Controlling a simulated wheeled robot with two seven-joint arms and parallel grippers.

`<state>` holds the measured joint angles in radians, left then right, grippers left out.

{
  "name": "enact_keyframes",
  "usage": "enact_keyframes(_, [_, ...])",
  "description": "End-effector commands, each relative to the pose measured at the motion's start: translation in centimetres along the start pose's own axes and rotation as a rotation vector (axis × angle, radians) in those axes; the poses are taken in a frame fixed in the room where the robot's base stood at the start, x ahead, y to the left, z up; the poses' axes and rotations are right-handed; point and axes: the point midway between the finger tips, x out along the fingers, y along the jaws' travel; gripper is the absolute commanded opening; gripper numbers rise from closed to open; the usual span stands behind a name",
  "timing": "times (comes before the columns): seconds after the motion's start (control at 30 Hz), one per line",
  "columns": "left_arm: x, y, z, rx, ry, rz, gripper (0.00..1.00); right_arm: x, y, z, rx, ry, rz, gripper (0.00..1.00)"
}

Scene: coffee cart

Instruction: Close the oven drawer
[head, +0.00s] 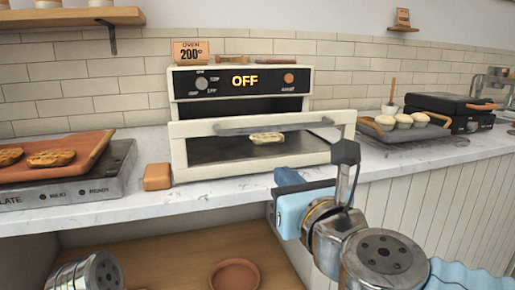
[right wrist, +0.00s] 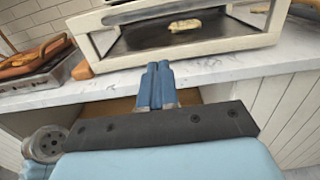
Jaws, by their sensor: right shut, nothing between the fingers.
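The oven (head: 240,92) stands on the counter against the tiled wall, its display reading OFF. Its white-framed drawer (head: 181,158) is out from the body, with a grey bar handle (head: 240,130) across the top of its front. A pale pastry (head: 266,137) shows inside; it also shows in the right wrist view (right wrist: 184,26). My right gripper (head: 287,178) is shut and empty, just in front of and below the drawer's front. In the right wrist view its blue fingers (right wrist: 157,76) point toward the drawer (right wrist: 185,54), apart from it. My left gripper is out of view.
An orange block (head: 157,177) sits left of the drawer. A hot plate (head: 70,188) with a tray of pastries (head: 95,145) is farther left. A tray of buns (head: 385,134) and a black press (head: 450,105) stand right. An orange bowl (head: 234,275) is on the shelf below.

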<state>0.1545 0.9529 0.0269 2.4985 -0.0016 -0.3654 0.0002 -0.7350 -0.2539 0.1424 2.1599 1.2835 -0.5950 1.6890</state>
Motion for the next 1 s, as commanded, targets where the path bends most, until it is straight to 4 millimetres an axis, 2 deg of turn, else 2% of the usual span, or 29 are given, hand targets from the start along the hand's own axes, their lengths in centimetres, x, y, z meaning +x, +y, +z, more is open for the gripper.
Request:
enact_keyframes(0.4, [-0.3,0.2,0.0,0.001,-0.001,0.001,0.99,8.4,0.0,-0.1,-0.001,0.003,-0.001,0.00])
enact_keyframes(0.6, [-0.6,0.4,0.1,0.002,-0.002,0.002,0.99,11.6,0.0,0.0,0.000,0.002,-0.001,0.00])
enact_keyframes(0.8, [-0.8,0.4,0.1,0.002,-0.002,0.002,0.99,13.0,0.0,0.0,0.001,0.001,0.000,0.00])
enact_keyframes(1.0, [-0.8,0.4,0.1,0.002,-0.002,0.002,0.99,13.2,0.0,-0.1,0.001,0.001,0.000,0.00])
